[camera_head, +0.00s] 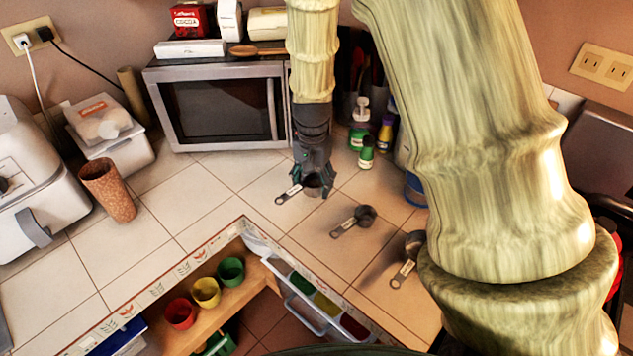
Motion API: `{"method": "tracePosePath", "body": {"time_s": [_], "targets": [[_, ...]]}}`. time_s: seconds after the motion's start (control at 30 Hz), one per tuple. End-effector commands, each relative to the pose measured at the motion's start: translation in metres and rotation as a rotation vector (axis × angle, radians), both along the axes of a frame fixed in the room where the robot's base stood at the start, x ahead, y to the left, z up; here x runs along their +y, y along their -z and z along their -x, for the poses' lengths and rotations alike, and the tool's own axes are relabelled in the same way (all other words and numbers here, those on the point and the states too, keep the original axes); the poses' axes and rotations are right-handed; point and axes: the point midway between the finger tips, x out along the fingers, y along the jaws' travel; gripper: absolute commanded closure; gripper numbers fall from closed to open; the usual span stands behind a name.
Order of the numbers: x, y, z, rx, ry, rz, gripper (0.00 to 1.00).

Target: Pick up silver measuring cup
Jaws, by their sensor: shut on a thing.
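A small silver measuring cup (313,188) with a labelled handle (289,194) is at my gripper (313,178), in front of the microwave. My gripper points down and is shut on this cup, with the handle sticking out to the lower left. Whether the cup touches the counter I cannot tell. A second, dark grey measuring cup (365,215) lies on the tiles to the right and nearer. A third, larger one (414,243) lies further right, beside my arm. The fingers partly hide the held cup.
The microwave (226,105) stands behind my gripper. Small bottles (366,153) stand to its right. A brown tumbler (108,190) is at left. The counter edge (160,285) borders a lower shelf with coloured cups (206,292). The tiles (205,205) left of the gripper are clear.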

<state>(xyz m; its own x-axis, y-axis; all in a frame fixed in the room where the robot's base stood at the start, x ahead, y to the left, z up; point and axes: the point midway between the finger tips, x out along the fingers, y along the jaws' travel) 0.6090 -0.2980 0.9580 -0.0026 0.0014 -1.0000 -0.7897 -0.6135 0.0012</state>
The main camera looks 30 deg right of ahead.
Motion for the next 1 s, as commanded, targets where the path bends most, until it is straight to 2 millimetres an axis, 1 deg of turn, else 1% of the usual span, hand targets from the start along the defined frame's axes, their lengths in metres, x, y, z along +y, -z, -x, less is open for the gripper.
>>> {"method": "tracePosePath", "body": {"time_s": [0.03,0.3,0.5,0.7,1.0], "targets": [[0.009,0.001,0.008,-0.002,-0.002,0.001,0.63],[0.056,-0.006,0.051,-0.003,-0.001,0.001,0.63],[0.08,-0.01,0.073,-0.003,-0.001,0.0,0.63],[0.093,-0.012,0.085,-0.003,0.0,0.0,0.63],[0.096,-0.013,0.087,-0.003,0.001,0.0,0.63]]}}
